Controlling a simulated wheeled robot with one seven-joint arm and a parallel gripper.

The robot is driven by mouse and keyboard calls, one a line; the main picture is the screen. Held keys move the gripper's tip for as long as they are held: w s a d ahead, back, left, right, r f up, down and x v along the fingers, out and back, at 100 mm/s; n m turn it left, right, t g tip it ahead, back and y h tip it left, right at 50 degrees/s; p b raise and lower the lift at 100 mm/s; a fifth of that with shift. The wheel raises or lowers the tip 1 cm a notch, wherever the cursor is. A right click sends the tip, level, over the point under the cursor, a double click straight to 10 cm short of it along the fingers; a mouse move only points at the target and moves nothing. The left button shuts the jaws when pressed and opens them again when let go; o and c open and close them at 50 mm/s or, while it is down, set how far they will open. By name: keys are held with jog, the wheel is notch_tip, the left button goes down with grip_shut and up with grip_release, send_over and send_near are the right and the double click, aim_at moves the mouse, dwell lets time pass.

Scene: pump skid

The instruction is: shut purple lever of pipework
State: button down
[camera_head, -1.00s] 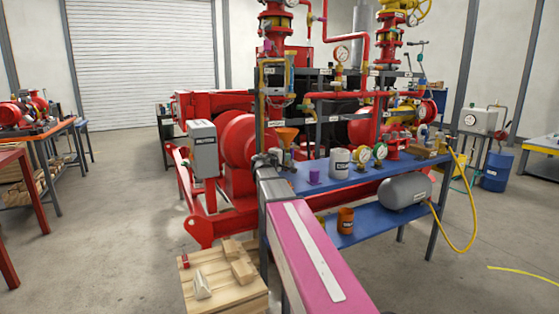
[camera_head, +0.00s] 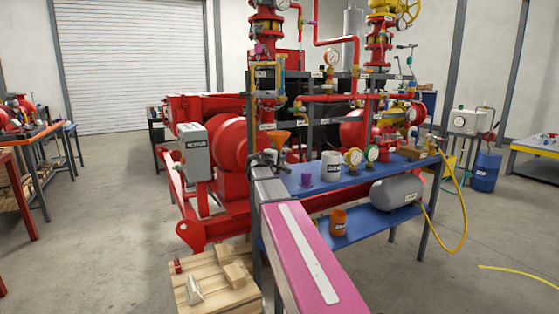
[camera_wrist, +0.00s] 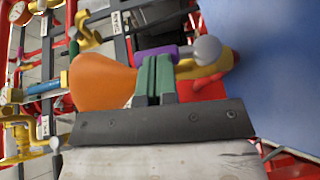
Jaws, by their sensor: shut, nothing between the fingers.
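A purple part (camera_wrist: 157,53), which looks like the lever, shows in the wrist view just beyond my fingertips. It lies beside a yellow fitting (camera_wrist: 215,68) and a grey round knob (camera_wrist: 207,49). My gripper (camera_wrist: 158,62) has its green fingers together, with nothing between them. I cannot tell whether the fingertips touch the purple part. In the head view my gripper (camera_head: 262,158) is at the pipework above the left end of the blue bench, just below the orange funnel (camera_head: 278,137). The lever is not clear there. Another small purple part (camera_head: 260,48) is high on the red pipe.
The blue bench (camera_head: 395,168) holds a purple cup (camera_head: 306,180), a white mug (camera_head: 331,165) and gauges. The orange funnel fills space beside my fingers in the wrist view (camera_wrist: 100,80). A grey box (camera_head: 194,152) stands left. A wooden pallet (camera_head: 215,285) is on the floor.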

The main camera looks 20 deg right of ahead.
jog(key=shift+d+r, duration=0.1)
jog(key=d+m+g+y, duration=0.1)
jog(key=y, duration=0.1)
jog(key=d+m+g+y, duration=0.1)
jog(key=d+y, duration=0.1)
jog(key=y, duration=0.1)
jog(key=w+d+m+g+y, duration=0.1)
jog(key=y, duration=0.2)
jog(key=shift+d+g, duration=0.3)
jog(key=shift+d, duration=0.3)
jog(key=y, duration=0.2)
jog(key=d+f+m+g+y, duration=0.1)
jog(key=f+y, duration=0.1)
jog(key=y, duration=0.1)
jog(key=shift+w+d+f+m+y, duration=0.1)
jog(key=shift+w+d+m+y, duration=0.1)
jog(key=shift+d+m+y, duration=0.15)
dwell(0.3)
jog(key=shift+d+f, duration=0.15)
jog(key=shift+d, duration=0.05)
dwell(0.5)
